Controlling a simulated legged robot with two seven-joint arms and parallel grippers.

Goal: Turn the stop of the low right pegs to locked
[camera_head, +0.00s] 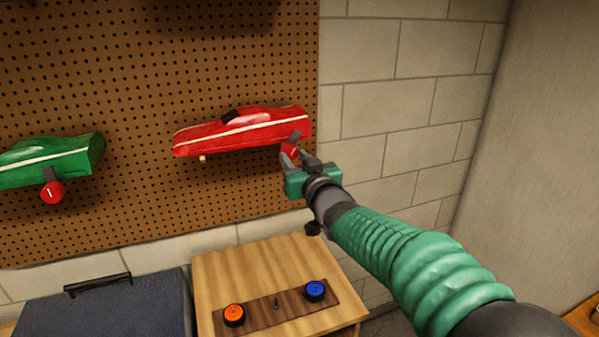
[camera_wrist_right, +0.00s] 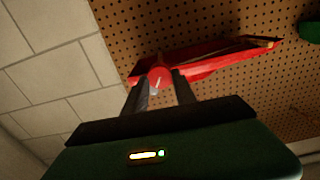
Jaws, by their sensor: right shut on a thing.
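A red car body (camera_head: 240,131) hangs on the pegboard, with a light peg end (camera_head: 203,158) below its left part. Its stop is a red round knob (camera_head: 291,150) with a white line, under its right end. My right gripper (camera_head: 297,158) is shut on this red stop. In the right wrist view, the knob (camera_wrist_right: 159,77) sits between the two fingers of my gripper (camera_wrist_right: 160,90), with the red car body (camera_wrist_right: 205,62) just behind. The white line on the knob looks tilted there. My left gripper is not in view.
A green car body (camera_head: 50,160) hangs on the pegboard at left, with its own red stop (camera_head: 52,192). Below stands a wooden table (camera_head: 225,262) with an orange wheel (camera_head: 234,315) and a blue wheel (camera_head: 315,291) on a dark board. A dark case (camera_head: 110,305) is at lower left.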

